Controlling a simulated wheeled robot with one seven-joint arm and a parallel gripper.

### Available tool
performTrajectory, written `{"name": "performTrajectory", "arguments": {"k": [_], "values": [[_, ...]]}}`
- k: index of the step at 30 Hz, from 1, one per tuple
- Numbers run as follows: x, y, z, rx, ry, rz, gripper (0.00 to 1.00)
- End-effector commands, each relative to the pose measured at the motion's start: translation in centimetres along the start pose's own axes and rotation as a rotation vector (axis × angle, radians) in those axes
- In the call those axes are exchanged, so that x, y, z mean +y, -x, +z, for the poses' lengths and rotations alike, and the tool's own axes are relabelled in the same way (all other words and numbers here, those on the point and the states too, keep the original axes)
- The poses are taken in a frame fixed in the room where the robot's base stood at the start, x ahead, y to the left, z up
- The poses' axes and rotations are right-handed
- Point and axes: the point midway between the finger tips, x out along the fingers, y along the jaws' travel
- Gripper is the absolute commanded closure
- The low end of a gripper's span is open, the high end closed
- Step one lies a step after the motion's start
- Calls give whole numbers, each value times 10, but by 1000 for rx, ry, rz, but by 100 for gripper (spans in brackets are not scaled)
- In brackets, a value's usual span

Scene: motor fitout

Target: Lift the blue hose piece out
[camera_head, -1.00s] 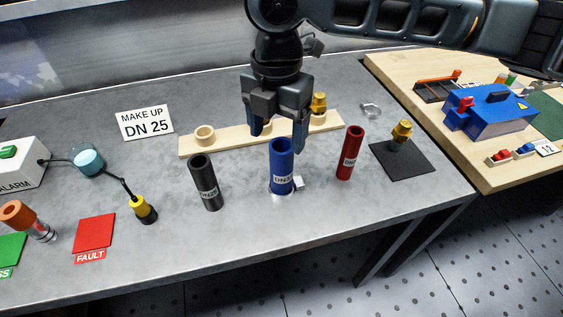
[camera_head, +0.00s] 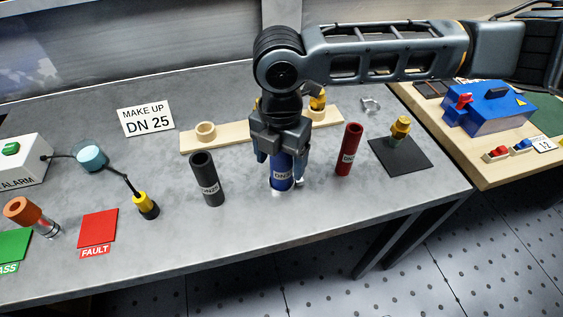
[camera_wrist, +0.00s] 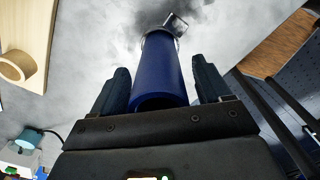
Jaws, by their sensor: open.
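The blue hose piece (camera_head: 281,173) stands upright on the grey bench in the head view, with a white label on its side and a metal clamp around its foot. My gripper (camera_head: 281,173) is pointing down over it, with one finger on each side of its upper part. In the wrist view the blue hose piece (camera_wrist: 160,75) lies between the two fingers, with a visible gap on both sides. My gripper (camera_wrist: 160,92) is open. The hose's top end is hidden by the gripper in the head view.
A black hose piece (camera_head: 207,180) stands to the left and a red hose piece (camera_head: 349,150) to the right. A wooden strip (camera_head: 225,139) with rings lies behind. A dark mat (camera_head: 405,165) with a brass fitting (camera_head: 401,127) is further right. The bench front is clear.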

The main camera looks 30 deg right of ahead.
Motion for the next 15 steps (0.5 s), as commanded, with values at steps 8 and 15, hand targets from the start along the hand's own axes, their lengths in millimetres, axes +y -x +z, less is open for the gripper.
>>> {"name": "performTrajectory", "arguments": {"k": [8,15], "values": [[0,0,0,1,0,0,45],[0,0,0,1,0,0,68]]}}
